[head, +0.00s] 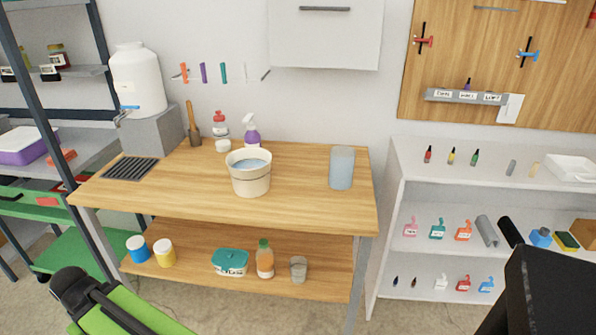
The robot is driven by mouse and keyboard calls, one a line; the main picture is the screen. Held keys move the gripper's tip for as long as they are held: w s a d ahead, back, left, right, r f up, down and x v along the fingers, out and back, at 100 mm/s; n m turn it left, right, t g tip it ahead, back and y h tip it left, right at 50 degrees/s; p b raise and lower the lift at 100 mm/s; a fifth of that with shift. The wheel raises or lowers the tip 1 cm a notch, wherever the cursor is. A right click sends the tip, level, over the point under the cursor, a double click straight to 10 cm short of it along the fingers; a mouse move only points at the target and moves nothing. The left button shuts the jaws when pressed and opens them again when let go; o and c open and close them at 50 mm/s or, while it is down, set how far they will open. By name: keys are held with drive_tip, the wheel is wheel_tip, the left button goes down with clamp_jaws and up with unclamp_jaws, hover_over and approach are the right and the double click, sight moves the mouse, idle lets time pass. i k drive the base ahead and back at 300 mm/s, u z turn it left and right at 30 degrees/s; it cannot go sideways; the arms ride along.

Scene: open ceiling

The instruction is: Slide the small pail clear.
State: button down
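The small pail (250,181) is cream-coloured and stands upright near the middle of the wooden workbench top (315,207). Bluish liquid or a blue inner surface shows inside its rim. A band runs around its side. A translucent grey-blue tumbler (342,168) stands apart from it to the right. A spray bottle with a purple body (252,133) stands behind the pail, its lower part hidden by the pail. I cannot make out my gripper in this view.
A red-topped bottle (221,124) and a small white cup (223,146) stand behind the pail to the left. A white dispenser (137,80) sits on a grey block (153,134). The bench front and right end are clear. Jars and bottles fill the lower shelf (200,271).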

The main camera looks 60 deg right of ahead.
sight(248, 168)
drive_tip(key=z, duration=0.55)
drive_tip(key=k, duration=0.15)
drive_tip(key=u, duration=1.45)
drive_tip(key=i, duration=1.3)
drive_tip(key=z, duration=2.55)
